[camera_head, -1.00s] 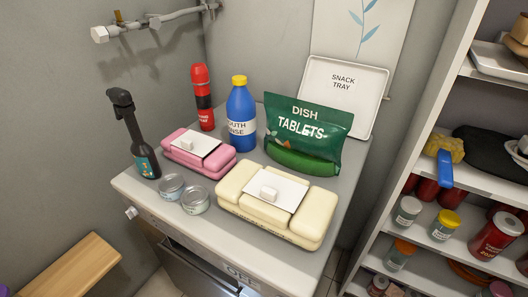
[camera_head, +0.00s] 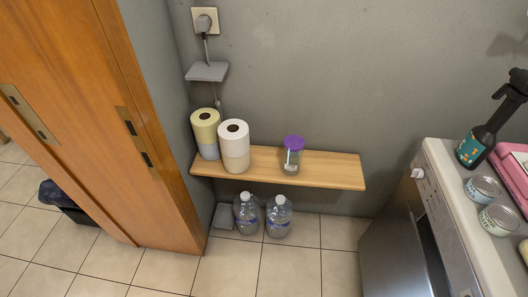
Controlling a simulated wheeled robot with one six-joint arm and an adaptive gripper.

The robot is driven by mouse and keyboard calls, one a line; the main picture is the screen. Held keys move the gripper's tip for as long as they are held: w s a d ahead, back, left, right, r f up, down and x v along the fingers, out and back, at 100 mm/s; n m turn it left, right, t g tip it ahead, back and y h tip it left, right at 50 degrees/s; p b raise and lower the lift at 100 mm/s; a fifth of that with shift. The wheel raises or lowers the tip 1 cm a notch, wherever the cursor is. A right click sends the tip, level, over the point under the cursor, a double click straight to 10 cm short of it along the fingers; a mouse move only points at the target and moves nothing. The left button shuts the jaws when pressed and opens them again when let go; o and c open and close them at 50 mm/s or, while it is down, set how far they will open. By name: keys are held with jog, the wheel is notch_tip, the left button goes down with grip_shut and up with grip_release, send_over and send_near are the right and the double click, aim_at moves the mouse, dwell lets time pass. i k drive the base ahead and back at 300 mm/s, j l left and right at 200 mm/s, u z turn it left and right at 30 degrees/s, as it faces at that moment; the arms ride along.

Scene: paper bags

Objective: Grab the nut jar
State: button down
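A clear jar with a purple lid (camera_head: 292,155) stands upright on a low wooden shelf (camera_head: 335,170) against the grey wall. I cannot tell whether it is the nut jar; its contents and any label are too small to make out. My gripper is not in view.
Paper rolls (camera_head: 235,145) stand at the shelf's left. Two water bottles (camera_head: 278,215) are on the floor below it. A wooden door (camera_head: 150,150) is on the left. A counter appliance (camera_head: 410,230) with tins (camera_head: 483,188) and a black bottle (camera_head: 476,146) is on the right. Tiled floor lies clear between.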

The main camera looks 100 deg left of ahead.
aim_at(292, 162)
jog(key=j+u, duration=0.55)
jog(key=u, duration=0.25)
jog(key=j+u, duration=0.15)
jog(key=u, duration=0.25)
jog(key=j+u, duration=0.15)
jog(key=u, duration=0.2)
jog(key=l+u, duration=0.1)
jog(key=u, duration=0.3)
jog(key=l+u, duration=0.15)
jog(key=u, duration=0.2)
jog(key=l+u, duration=0.15)
jog(key=u, duration=0.25)
jog(key=l+u, duration=0.1)
jog(key=u, duration=0.25)
jog(key=i+u, duration=0.25)
jog(key=i+l+u, duration=0.25)
jog(key=j, duration=0.1)
